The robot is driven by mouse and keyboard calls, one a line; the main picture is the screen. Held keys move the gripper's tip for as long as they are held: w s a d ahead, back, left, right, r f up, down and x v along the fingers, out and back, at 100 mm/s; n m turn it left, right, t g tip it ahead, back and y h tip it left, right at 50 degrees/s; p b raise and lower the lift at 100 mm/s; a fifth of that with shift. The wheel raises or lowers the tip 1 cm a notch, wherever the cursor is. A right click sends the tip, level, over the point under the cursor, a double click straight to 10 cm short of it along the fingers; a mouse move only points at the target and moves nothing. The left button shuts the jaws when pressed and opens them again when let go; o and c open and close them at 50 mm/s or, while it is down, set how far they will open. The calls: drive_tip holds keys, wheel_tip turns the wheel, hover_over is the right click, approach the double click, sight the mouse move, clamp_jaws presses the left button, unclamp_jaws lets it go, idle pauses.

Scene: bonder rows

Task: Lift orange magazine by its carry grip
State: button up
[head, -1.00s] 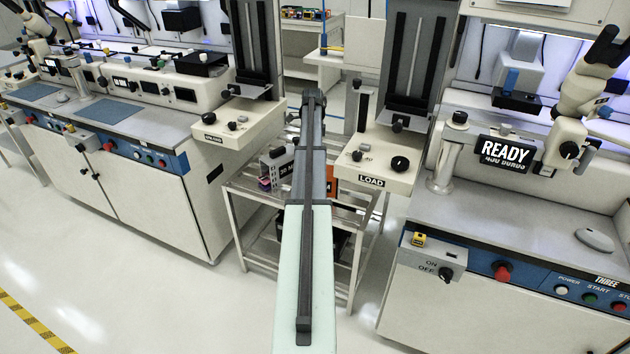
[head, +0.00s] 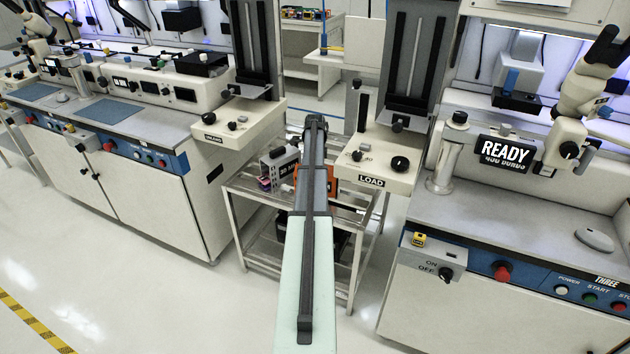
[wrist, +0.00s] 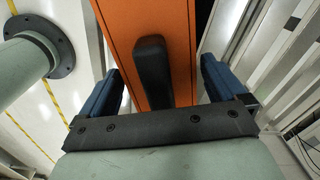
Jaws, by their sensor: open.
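In the wrist view the orange magazine (wrist: 119,38) fills the upper middle, with its black carry grip (wrist: 152,72) standing out toward me. My gripper (wrist: 160,85) is open, with one blue finger on each side of the grip and clear gaps to both. In the head view a strip of the orange magazine (head: 333,187) shows on the metal cart, mostly hidden behind my arm. My fingers are hidden in the head view.
The metal cart (head: 236,187) stands between two bonder machines. A grey magazine (head: 279,162) sits left of my arm on the cart. The LOAD shelf (head: 380,165) overhangs close on the right. Open floor (head: 190,290) lies at front left.

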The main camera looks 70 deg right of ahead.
drive_tip(key=shift+r, duration=0.1)
drive_tip(key=c, duration=1.5)
wheel_tip(320, 180, up, 18)
